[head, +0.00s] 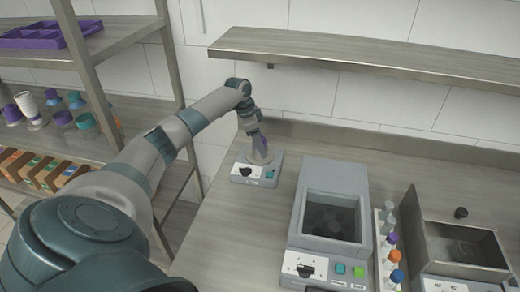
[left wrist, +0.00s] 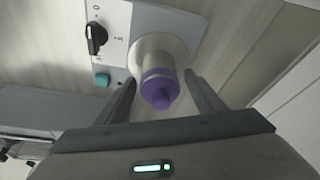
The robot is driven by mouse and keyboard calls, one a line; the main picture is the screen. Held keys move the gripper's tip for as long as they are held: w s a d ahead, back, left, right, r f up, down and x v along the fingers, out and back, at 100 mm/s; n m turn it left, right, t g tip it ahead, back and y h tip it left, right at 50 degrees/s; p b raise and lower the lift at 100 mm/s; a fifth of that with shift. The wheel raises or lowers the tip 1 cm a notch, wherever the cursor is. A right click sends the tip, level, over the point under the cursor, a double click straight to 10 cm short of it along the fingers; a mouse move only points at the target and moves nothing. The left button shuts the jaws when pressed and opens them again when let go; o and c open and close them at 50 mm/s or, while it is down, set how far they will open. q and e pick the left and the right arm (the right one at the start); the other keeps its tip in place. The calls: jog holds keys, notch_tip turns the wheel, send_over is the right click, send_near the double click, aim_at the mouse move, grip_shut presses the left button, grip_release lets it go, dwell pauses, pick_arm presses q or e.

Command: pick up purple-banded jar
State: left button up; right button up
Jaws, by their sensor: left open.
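The purple-banded jar (left wrist: 160,90) stands on the round pale plate of a small grey device in the left wrist view. Its purple cap points towards the camera, and a pale band shows below it. My left gripper is open, with one finger on each side of the jar in the left wrist view (left wrist: 161,78). Gaps show between the fingers and the jar. My right gripper is in neither view.
The small device (head: 243,178) has a black knob and a teal button. A larger grey machine (head: 327,180) stands to its right, beside a rack of capped bottles (head: 378,262) and an open metal box (head: 420,225). A wall shelf (head: 360,62) hangs above; shelving (head: 90,80) stands left.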

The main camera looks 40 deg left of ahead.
pick_arm(q)
jog(key=c, duration=1.2)
jog(key=shift+r, duration=0.1)
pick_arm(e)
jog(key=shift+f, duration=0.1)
